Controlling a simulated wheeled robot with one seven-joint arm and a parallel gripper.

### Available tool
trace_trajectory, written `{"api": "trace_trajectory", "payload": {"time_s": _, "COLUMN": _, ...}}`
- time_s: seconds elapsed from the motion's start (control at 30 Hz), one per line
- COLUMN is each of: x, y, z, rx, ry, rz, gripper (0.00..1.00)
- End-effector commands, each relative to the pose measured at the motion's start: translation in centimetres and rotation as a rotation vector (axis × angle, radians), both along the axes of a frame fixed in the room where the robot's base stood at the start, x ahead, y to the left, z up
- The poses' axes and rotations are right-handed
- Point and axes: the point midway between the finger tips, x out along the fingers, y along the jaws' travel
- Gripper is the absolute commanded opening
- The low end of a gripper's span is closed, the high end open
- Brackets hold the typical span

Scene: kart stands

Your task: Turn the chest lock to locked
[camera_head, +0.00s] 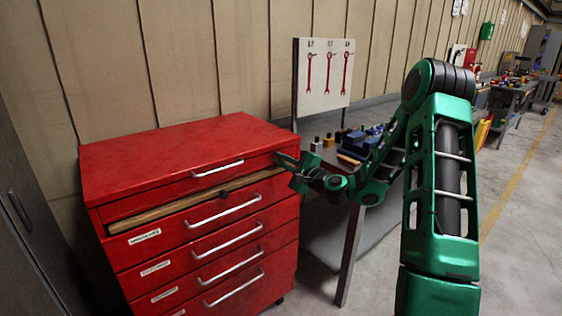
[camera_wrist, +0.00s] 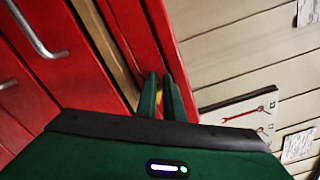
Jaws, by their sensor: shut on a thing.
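The red tool chest (camera_head: 180,150) stands at the left of the head view, and its red front also shows in the wrist view (camera_wrist: 115,35). My gripper (camera_head: 285,162) is at the upper right corner of the chest's front, beside the top drawer. In the wrist view my gripper (camera_wrist: 161,88) has its two green fingers close together against the red front. A small yellow piece (camera_wrist: 159,97) shows between the fingers, seemingly part of the chest lock. The fingers hide most of the lock, so I cannot tell which way it is turned.
A workbench (camera_head: 350,210) with blue and yellow items stands right of the chest, behind my arm. A white board with red wrenches (camera_head: 323,75) stands behind it. A dark cabinet (camera_head: 25,200) is close on the left. The floor (camera_head: 525,180) at the right is clear.

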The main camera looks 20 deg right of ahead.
Motion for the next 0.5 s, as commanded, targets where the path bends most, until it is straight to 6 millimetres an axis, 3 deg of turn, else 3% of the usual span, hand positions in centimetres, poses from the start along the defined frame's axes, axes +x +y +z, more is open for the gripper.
{"api": "trace_trajectory", "payload": {"time_s": 0.5, "x": -0.14, "y": 0.37, "z": -1.00, "rx": -0.395, "ry": -0.091, "rz": 0.004, "gripper": 0.00}}
